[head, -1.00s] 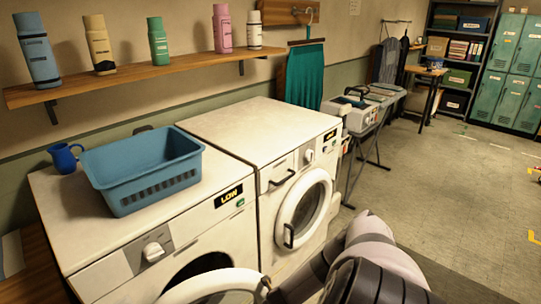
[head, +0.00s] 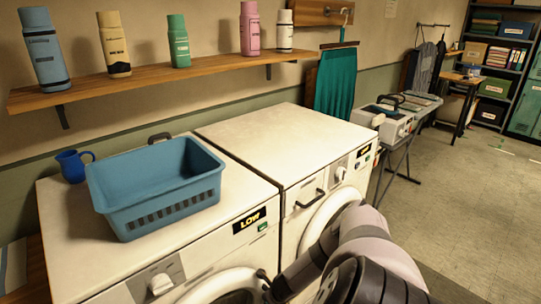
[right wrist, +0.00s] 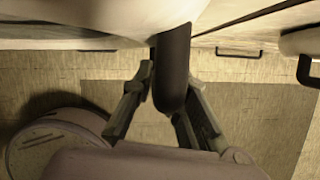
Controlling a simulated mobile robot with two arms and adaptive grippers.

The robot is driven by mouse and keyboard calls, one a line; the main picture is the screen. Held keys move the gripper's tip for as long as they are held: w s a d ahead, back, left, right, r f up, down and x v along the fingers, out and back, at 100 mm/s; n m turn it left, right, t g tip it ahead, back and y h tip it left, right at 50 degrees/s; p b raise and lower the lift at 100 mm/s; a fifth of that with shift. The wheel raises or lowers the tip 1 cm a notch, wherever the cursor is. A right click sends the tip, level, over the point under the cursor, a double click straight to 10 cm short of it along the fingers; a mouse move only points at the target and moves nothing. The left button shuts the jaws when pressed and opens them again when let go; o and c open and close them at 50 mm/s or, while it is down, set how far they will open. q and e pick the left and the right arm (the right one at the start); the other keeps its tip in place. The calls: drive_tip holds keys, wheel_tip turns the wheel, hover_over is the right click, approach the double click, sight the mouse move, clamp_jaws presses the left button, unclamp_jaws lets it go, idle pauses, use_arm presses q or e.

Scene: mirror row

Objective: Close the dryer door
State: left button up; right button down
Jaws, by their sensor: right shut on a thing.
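Two white front-loading machines stand side by side in the head view. The left machine (head: 160,240) has a round white door (head: 213,284) at its front, cut off by the lower edge, so its exact gap cannot be told. My right gripper (head: 266,284) is at the right side of this door. In the right wrist view my right gripper (right wrist: 168,100) is shut on a dark rounded handle (right wrist: 173,62), which stands between its two fingers. The right machine's round door (head: 330,222) is partly hidden by my right arm. My left gripper is not in view.
A blue basket (head: 155,190) and a blue mug (head: 72,165) stand on the left machine. Several bottles stand on a wall shelf (head: 160,80). An ironing board (head: 405,125) is beyond the right machine. The floor (head: 470,200) at right is clear.

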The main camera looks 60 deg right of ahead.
drive_tip(key=shift+w+d+r, duration=0.1)
drive_tip(key=shift+w+d, duration=0.05)
drive_tip(key=shift+d, duration=0.05)
drive_tip(key=c, duration=1.9)
unclamp_jaws()
drive_tip(key=shift+w, duration=0.1)
drive_tip(key=o, duration=0.3)
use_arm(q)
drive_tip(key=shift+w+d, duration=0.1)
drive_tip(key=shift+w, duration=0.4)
use_arm(e)
drive_tip(key=shift+o, duration=0.2)
drive_tip(key=shift+a, duration=0.1)
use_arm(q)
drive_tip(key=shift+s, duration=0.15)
use_arm(e)
drive_tip(key=v, duration=1.2)
drive_tip(key=shift+a, duration=0.1)
